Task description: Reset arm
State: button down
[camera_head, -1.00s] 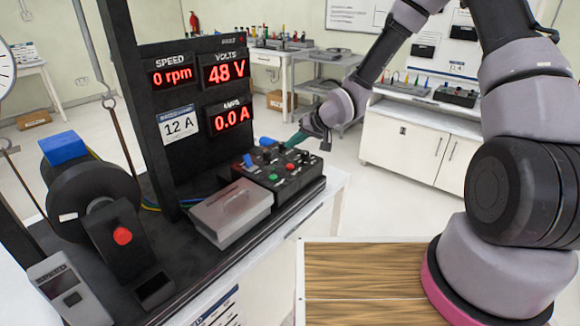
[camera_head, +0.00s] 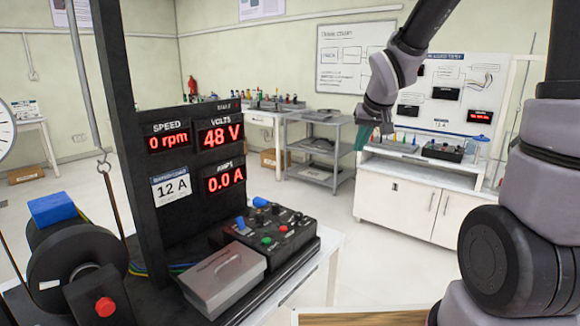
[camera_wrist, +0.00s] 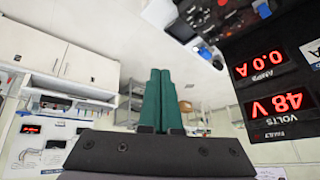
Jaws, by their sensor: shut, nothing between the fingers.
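My gripper (camera_head: 364,135) hangs in the air to the right of the chassis rig in the head view, in front of the back-wall cabinet. Its green fingers (camera_wrist: 160,98) are together in the wrist view with nothing between them. The control box (camera_head: 272,228) with red and green buttons, knobs and a blue lever stands on the rig's black bench, apart from my gripper. The control box also shows upside down at the top of the wrist view (camera_wrist: 205,15).
The black display panel (camera_head: 190,150) reads 0 rpm, 48 V and 0.0 A. A grey lidded box (camera_head: 222,278) sits before the control box. A grey shelf cart (camera_head: 318,150) and a white cabinet (camera_head: 405,200) stand behind. Open floor lies between rig and cabinet.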

jog(key=s+d+r+m, duration=0.2)
jog(key=s+r, duration=0.4)
jog(key=s, duration=0.4)
jog(key=s+d+r+m+y, duration=0.1)
jog(key=s+d+r, duration=0.3)
jog(key=s, duration=0.6)
notch_tip(320, 180, up, 3)
jog(key=shift+s+f+m+t, duration=0.1)
jog(key=shift+s+m+t, duration=0.2)
jog(key=shift+m, duration=0.2)
